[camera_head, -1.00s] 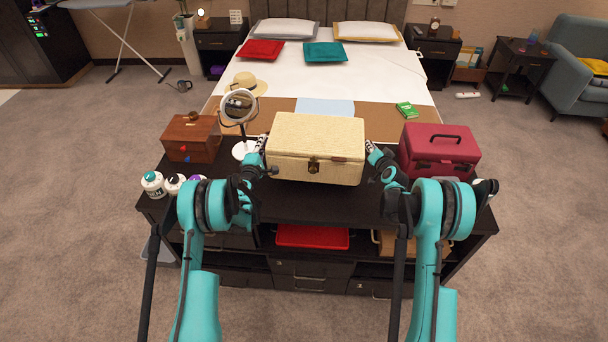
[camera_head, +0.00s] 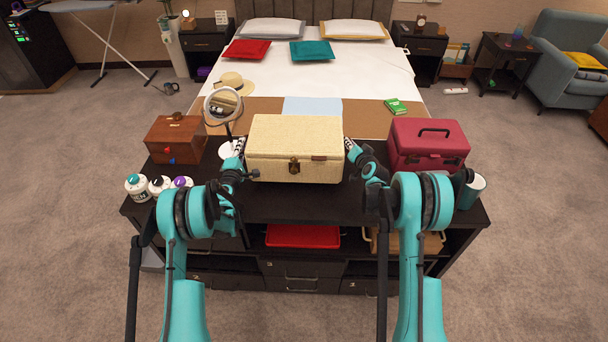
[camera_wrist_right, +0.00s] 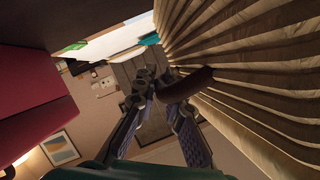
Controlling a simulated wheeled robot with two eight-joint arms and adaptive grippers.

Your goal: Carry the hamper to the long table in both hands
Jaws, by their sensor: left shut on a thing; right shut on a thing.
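The hamper (camera_head: 295,150) is a cream woven box with a closed lid and a dark front clasp. It is level at the middle of a long dark table (camera_head: 290,205); I cannot tell whether its base touches the top. My left gripper (camera_head: 240,150) is shut at the hamper's left side, and its grip is partly hidden. My right gripper (camera_head: 350,147) is shut at the right side. In the right wrist view the right gripper (camera_wrist_right: 162,88) is on a brown handle (camera_wrist_right: 195,80) beside the hamper's ribbed side (camera_wrist_right: 250,70).
A round mirror (camera_head: 222,103) and a brown wooden box (camera_head: 175,140) stand left of the hamper. Several bottles (camera_head: 137,187) stand at the table's left end. A crimson case (camera_head: 428,147) is close on the right, with a teal mug (camera_head: 470,190) beyond. A bed (camera_head: 310,80) is behind.

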